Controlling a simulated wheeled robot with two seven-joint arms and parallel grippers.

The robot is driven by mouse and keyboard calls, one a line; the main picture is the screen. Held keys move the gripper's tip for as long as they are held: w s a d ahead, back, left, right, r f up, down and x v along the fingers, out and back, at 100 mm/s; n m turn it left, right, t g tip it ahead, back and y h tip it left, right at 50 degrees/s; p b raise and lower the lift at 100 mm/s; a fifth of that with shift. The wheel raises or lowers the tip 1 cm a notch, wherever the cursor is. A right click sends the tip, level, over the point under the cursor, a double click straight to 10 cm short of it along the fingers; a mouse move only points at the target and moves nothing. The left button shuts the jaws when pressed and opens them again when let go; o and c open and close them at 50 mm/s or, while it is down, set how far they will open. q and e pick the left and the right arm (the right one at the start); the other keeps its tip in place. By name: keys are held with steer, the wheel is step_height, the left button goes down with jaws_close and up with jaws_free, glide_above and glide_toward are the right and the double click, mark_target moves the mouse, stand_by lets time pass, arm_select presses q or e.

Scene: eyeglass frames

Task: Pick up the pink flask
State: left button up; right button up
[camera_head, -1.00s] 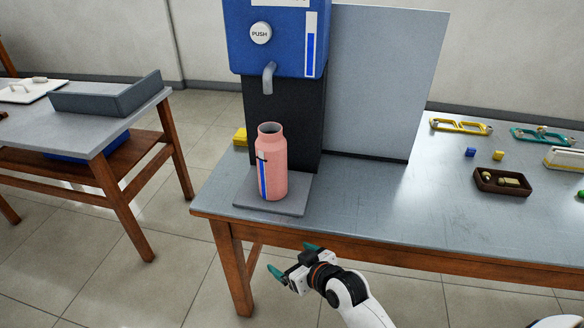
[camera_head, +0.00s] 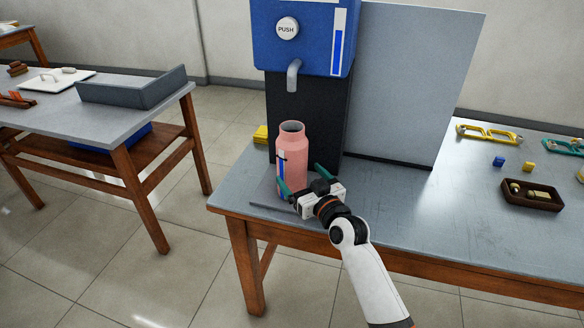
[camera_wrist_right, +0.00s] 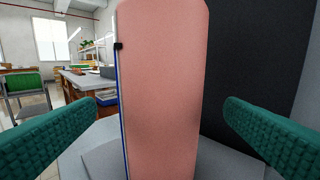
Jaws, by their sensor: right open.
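The pink flask (camera_head: 292,160) stands upright and open-topped on the grey base plate (camera_head: 262,190) below the dispenser spout. A blue and white strip runs down its side. My right gripper (camera_head: 302,180) is open at the flask's lower part, with its green fingers apart. In the right wrist view the flask (camera_wrist_right: 162,95) fills the middle, between the two green fingertips (camera_wrist_right: 165,115), with visible gaps on both sides. My left gripper is not in view.
The blue dispenser (camera_head: 302,48) with a push button and metal spout (camera_head: 292,75) rises behind the flask. A grey panel (camera_head: 415,85) stands beside it. A brown tray (camera_head: 532,195) and yellow eyeglass frames (camera_head: 488,133) lie to the right.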

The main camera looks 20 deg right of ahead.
mark_target(297, 172)
steer(key=w, duration=0.4)
steer(key=w+a, duration=0.1)
steer(key=shift+w, duration=0.4)
steer(key=shift+s, duration=0.1)
steer(key=c, duration=1.8)
steer(key=shift+o, duration=0.2)
steer(key=shift+r, duration=0.15)
